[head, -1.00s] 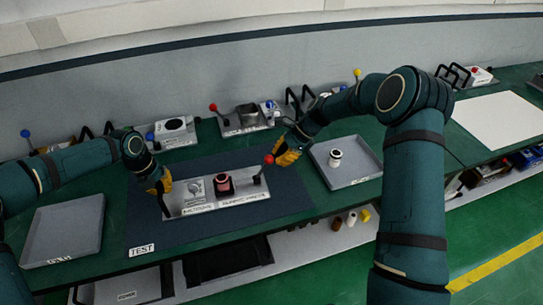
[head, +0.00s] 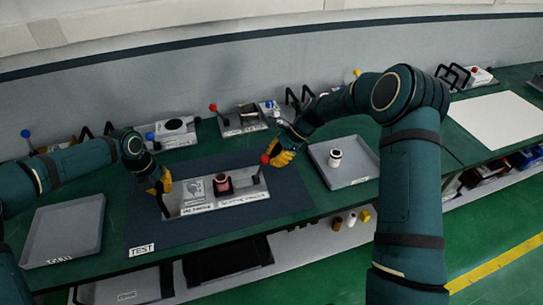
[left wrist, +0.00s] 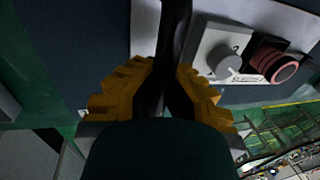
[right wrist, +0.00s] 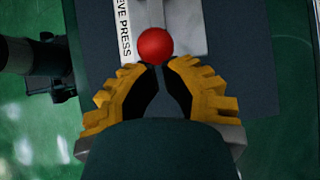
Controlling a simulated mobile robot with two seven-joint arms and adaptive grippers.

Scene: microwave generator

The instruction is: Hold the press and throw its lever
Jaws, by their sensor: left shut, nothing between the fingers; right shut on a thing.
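The press is a light grey plate (head: 208,207) on the dark mat. It carries a grey dial (left wrist: 226,62), a pinkish cylinder in a black holder (head: 222,184), a black handle at its left end and a lever with a red ball (right wrist: 155,45) at its right end. My left gripper (head: 160,187) is shut at the black handle (left wrist: 174,25); the dark bar shows between and beyond its fingers in the left wrist view. My right gripper (right wrist: 160,68) is shut on the lever at its red ball, which shows just past the fingertips.
A grey tray (head: 62,258) lies left of the mat (head: 270,212). Another tray (head: 350,180) with a small white and black part (head: 335,158) stands to the right. Other devices with levers and handles line the back of the green bench, including one with a red ball (head: 213,107).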

